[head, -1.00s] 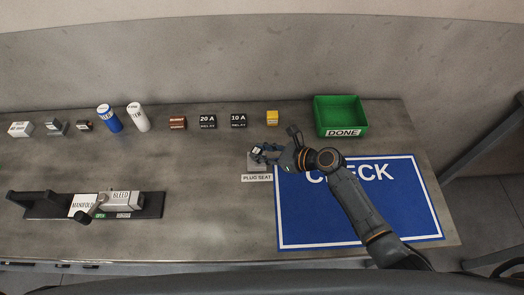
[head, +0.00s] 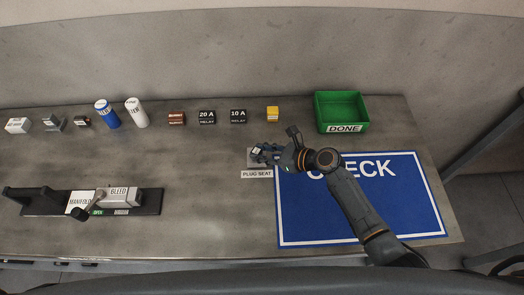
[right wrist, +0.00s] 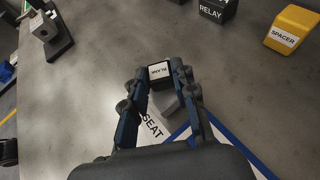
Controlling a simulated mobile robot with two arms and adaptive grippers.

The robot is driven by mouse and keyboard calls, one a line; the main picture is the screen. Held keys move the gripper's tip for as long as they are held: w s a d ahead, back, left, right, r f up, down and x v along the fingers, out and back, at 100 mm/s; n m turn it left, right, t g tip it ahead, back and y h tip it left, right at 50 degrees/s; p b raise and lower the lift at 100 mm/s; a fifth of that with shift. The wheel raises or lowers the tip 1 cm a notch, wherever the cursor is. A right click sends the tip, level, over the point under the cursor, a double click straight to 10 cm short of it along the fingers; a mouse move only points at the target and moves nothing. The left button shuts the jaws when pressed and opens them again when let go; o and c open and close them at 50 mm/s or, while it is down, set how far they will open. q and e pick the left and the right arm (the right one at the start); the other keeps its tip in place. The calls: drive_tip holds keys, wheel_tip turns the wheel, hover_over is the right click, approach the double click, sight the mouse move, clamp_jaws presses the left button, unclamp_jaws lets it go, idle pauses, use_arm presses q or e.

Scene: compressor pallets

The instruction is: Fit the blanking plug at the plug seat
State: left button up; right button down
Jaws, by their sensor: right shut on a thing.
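My right gripper (head: 262,152) is over the plug seat (head: 251,160), a small grey block with a "PLUG SEAT" label on the bench. In the right wrist view my right gripper (right wrist: 160,88) is shut on the blanking plug (right wrist: 160,72), a small dark block with a white label on top. Part of the grey seat (right wrist: 165,103) shows just below the plug between the fingers. I cannot tell whether the plug touches the seat. My left gripper is not in view.
A blue CHECK mat (head: 400,205) lies under my right arm. A green DONE bin (head: 342,128) stands behind it. A yellow spacer (head: 272,114), relays (head: 238,116) and other parts line the back. A manifold with bleed valve (head: 120,198) sits at left. The bench middle is clear.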

drive_tip(key=shift+f, duration=0.15)
drive_tip(key=c, duration=1)
unclamp_jaws()
drive_tip(key=shift+s+d, duration=0.1)
drive_tip(key=shift+d, duration=0.15)
drive_tip(key=v, duration=1.1)
drive_tip(key=shift+s+d+r, duration=0.1)
drive_tip(key=shift+d+r, duration=0.05)
drive_tip(key=shift+r, duration=0.05)
drive_tip(key=shift+f, duration=0.1)
